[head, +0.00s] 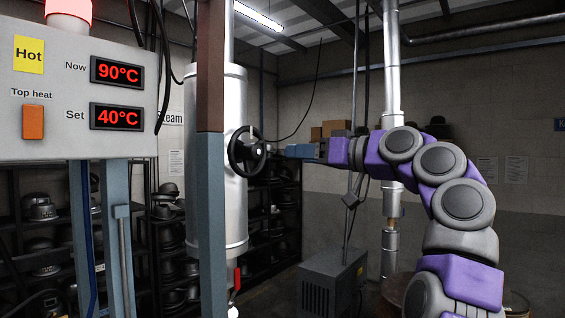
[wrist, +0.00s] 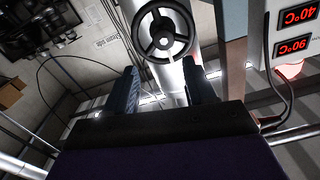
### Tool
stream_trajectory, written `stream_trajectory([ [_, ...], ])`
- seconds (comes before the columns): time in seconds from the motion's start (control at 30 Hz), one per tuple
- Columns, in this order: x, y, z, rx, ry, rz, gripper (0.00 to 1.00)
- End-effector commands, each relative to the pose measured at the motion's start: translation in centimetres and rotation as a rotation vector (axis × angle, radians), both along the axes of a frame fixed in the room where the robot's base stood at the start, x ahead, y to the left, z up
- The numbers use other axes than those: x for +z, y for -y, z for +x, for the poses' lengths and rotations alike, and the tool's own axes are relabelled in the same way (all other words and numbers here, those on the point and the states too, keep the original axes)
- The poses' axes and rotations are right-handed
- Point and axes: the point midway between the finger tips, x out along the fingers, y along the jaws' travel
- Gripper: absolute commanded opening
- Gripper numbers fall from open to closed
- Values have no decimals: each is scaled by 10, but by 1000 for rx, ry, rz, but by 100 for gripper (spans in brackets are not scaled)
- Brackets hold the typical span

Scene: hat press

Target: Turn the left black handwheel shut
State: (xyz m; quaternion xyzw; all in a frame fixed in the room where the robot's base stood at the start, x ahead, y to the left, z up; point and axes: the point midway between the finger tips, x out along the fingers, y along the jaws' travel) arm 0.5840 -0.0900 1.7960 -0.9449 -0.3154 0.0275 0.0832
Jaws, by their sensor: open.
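The black handwheel (head: 246,151) is mounted on the right side of a silver insulated cylinder (head: 231,190) in the head view. It is the only handwheel I see. In the wrist view the handwheel (wrist: 161,40) faces me at the top middle, with its round rim, spokes and hub showing. My gripper (head: 294,151) is just to the right of the wheel in the head view, pointing at it. In the wrist view my gripper (wrist: 162,85) is open, with the two fingers apart and the wheel beyond their tips. Nothing is between the fingers, and a gap to the rim seems to remain.
A blue-and-brown post (head: 211,180) stands left of the wheel, close in front of the cylinder. A control panel (head: 75,90) reads 90°C now and 40°C set. A red lever (head: 237,278) hangs below the cylinder. A grey box (head: 333,280) stands on the floor behind.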

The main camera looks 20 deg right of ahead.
Motion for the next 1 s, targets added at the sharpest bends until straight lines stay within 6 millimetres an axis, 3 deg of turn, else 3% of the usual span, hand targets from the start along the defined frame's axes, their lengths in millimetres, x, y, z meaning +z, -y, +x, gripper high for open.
stream_trajectory([
  [0.3, -2, 19, -24, 2, -3, -1, 54],
  [0.83, -2, 19, -25, 3, -5, 0, 54],
  [1.0, -10, 11, -22, 18, -54, 21, 54],
])
